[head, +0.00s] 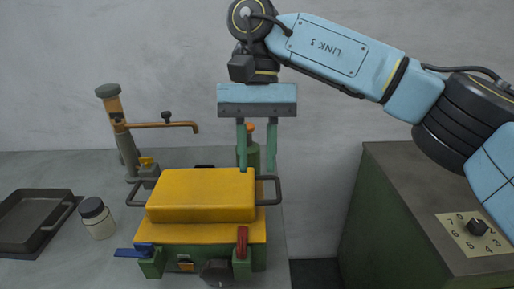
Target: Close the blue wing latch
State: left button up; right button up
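The blue wing latch (134,251) is at the front left corner of a yellow-lidded machine (202,195) with a green base. Its blue wing sticks out sideways to the left, roughly level. A red wing latch (242,242) at the front right corner stands upright against the yellow edge. My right gripper (256,168) points down over the back right part of the lid, with its two green fingers apart and nothing visible held between them. It is well away from the blue latch, up and to the right. My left gripper is not in view.
A dark tray (32,222) and a jar with a black lid (97,218) are left of the machine. A tap-like stand (122,135) rises behind it. A green bottle (253,158) shows behind my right fingers. A cabinet with a numbered dial (477,228) is at right.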

aim_at(142, 250)
jog(key=k, duration=1)
